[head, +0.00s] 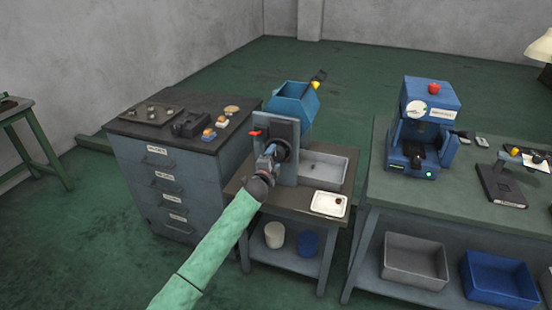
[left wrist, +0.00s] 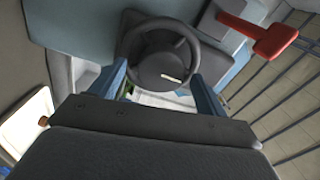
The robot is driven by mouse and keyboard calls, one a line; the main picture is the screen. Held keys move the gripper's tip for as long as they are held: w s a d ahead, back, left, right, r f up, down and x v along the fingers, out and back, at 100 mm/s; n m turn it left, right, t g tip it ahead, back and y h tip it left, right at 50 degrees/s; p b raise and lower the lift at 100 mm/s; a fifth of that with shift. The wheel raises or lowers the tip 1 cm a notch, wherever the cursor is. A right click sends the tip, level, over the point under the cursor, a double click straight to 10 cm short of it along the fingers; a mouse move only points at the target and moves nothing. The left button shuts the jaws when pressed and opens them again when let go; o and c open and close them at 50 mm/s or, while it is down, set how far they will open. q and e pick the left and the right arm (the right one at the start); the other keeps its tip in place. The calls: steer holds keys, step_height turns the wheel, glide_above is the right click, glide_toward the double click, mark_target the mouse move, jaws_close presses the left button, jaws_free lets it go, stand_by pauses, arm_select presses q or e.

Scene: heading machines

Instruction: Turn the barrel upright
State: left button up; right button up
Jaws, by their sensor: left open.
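The blue angular barrel (head: 293,105) sits at the top of a grey machine stand (head: 284,150) in the head view. It looks tilted; I cannot tell exactly how its mouth points. A dark handwheel (left wrist: 160,60) on the machine fills the top middle of the left wrist view, and its edge shows in the head view (head: 283,150). My left gripper (head: 270,157) is in front of the handwheel. Its blue fingers (left wrist: 158,76) are apart, one on each side of the wheel's lower part; contact is unclear. My right gripper is not in view.
A red lever (left wrist: 262,36) is beside the handwheel. A grey tray (head: 325,171) and a white tray (head: 329,204) are on the machine's bench. A drawer cabinet (head: 165,185) stands left, and a bench with a blue press (head: 426,130) stands right.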

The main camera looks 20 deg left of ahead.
mark_target(276, 157)
arm_select(q)
steer(key=s+b, duration=0.1)
steer(key=s, duration=0.3)
steer(key=shift+a+f, duration=0.1)
steer(key=shift+f, duration=0.05)
steer(key=shift+s, duration=0.6)
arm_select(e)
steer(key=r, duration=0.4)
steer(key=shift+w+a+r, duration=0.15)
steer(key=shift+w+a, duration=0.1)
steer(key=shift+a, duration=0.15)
